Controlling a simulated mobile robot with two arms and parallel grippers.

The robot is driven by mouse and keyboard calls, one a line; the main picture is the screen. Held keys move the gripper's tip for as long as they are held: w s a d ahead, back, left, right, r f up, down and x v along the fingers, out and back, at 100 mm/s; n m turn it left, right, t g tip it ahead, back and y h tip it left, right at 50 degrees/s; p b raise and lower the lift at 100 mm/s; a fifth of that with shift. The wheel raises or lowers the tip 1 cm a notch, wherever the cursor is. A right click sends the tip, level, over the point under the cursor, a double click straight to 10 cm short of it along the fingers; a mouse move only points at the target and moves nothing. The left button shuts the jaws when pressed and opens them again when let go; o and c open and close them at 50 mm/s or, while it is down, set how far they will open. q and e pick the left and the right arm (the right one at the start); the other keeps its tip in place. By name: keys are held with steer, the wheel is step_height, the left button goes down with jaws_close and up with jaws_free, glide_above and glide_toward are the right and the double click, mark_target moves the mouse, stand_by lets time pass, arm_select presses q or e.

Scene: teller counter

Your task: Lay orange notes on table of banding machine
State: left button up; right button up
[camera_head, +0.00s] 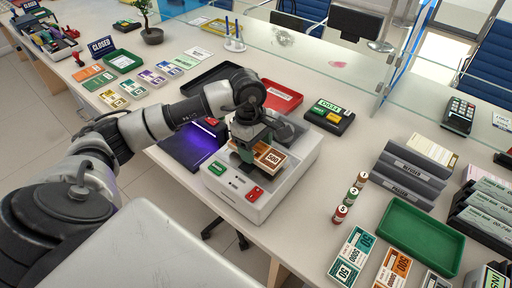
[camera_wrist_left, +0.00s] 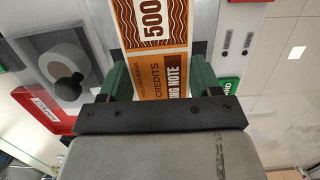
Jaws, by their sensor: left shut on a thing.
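My left gripper (camera_head: 250,152) is over the white banding machine (camera_head: 240,197), which has a green and a red button on its front. It is shut on the orange notes (camera_head: 270,158), a flat stack printed 500. In the left wrist view the notes (camera_wrist_left: 150,40) reach out from between the green fingers (camera_wrist_left: 158,82). The stack lies roughly level over the machine's top; I cannot tell whether it touches the surface. The gripper hides part of the stack and machine top. My right gripper is not in view.
A purple-lit device (camera_head: 194,148) stands left of the machine and a red tray (camera_head: 283,97) behind it. Several small stamps (camera_head: 350,195), a green tray (camera_head: 418,236) and other notes (camera_head: 392,269) are to the right. A glass screen (camera_head: 330,62) runs along the back.

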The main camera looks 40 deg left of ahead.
arm_select(q)
steer(key=shift+f, duration=0.7)
steer(key=shift+f, duration=0.15)
steer(key=o, duration=1)
steer(key=shift+c, duration=0.2)
